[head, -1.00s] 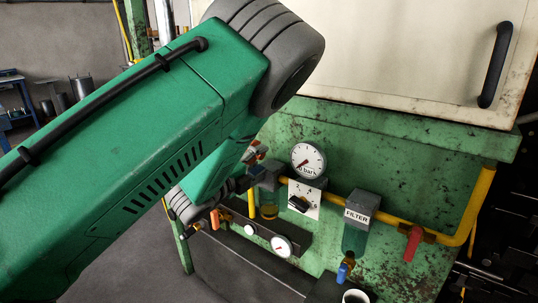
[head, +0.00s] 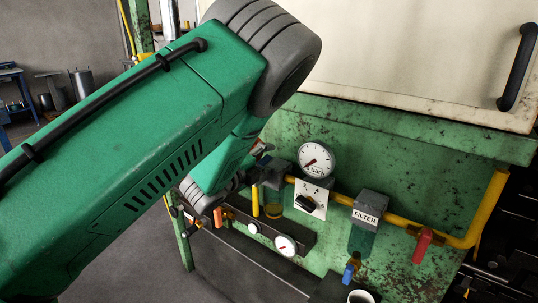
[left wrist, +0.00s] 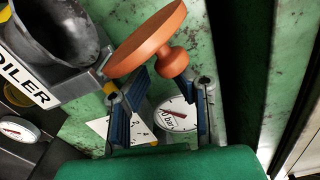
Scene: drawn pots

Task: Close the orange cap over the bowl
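The orange cap (left wrist: 146,38), a round disc with a knob (left wrist: 172,62), stands tilted in the left wrist view. The grey metal bowl (left wrist: 55,28) is beside it at the upper left, above a plate lettered OILER (left wrist: 24,85). The bowl's mouth is not covered by the cap. My left gripper (left wrist: 168,80) has its two blue-padded fingers apart, with the knob just beyond and between the tips. I cannot tell whether either finger touches it. In the head view my green left arm hides the bowl and most of the cap. My right gripper is not in view.
A pressure gauge (head: 316,160), a FILTER unit (head: 369,209), a yellow pipe (head: 400,227) and a red valve handle (head: 422,246) are on the green panel. A cream cabinet (head: 420,55) overhangs it.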

